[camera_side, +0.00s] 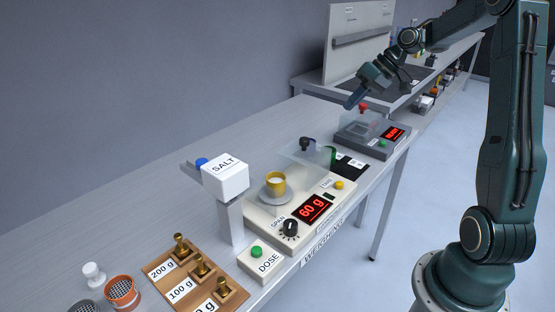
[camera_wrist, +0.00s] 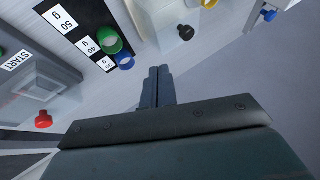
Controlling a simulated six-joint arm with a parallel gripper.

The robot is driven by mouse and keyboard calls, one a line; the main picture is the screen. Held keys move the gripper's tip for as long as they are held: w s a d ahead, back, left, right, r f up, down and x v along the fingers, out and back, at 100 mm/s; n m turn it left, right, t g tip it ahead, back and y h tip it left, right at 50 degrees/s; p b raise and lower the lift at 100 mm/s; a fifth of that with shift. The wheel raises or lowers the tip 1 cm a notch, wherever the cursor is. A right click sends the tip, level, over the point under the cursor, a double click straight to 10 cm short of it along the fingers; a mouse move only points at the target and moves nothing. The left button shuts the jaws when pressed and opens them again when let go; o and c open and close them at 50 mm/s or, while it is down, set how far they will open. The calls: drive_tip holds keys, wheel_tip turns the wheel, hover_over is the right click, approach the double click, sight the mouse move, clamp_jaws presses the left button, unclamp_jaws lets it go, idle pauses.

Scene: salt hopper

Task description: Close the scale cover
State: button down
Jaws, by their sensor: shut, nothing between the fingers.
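The scale (camera_side: 262,217) has a red display reading 60 g. A yellow cup (camera_side: 276,183) with white contents stands on its round pan. The clear scale cover (camera_side: 318,154) with a black knob (camera_side: 305,144) sits at the far end of the scale, beside the cup and not over it. The black knob also shows in the wrist view (camera_wrist: 186,33), above and right of the fingertips. My gripper (camera_side: 352,103) is shut and empty, raised above the bench near the rear grey device. Its closed fingers (camera_wrist: 158,73) touch nothing in the wrist view.
A grey device (camera_side: 352,140) with a red knob (camera_side: 362,108) and clear lid stands behind the scale. A black strip with green and blue pieces (camera_wrist: 111,40) lies between them. The SALT hopper (camera_side: 225,175) rises at the scale's near end. A wooden weight tray (camera_side: 190,292) is nearer.

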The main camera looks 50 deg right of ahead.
drive_tip(key=shift+f, duration=0.15)
approach(316, 147)
drive_tip(key=w+f, duration=0.3)
drive_tip(key=w, duration=0.1)
drive_tip(key=shift+w+a, duration=0.2)
drive_tip(key=shift+a, duration=0.7)
drive_tip(key=shift+w+a, duration=0.15)
drive_tip(key=shift+a, duration=0.7)
drive_tip(key=shift+a, duration=0.1)
drive_tip(key=shift+a, duration=0.3)
drive_tip(key=a, duration=1.2)
drive_tip(key=shift+d, duration=0.1)
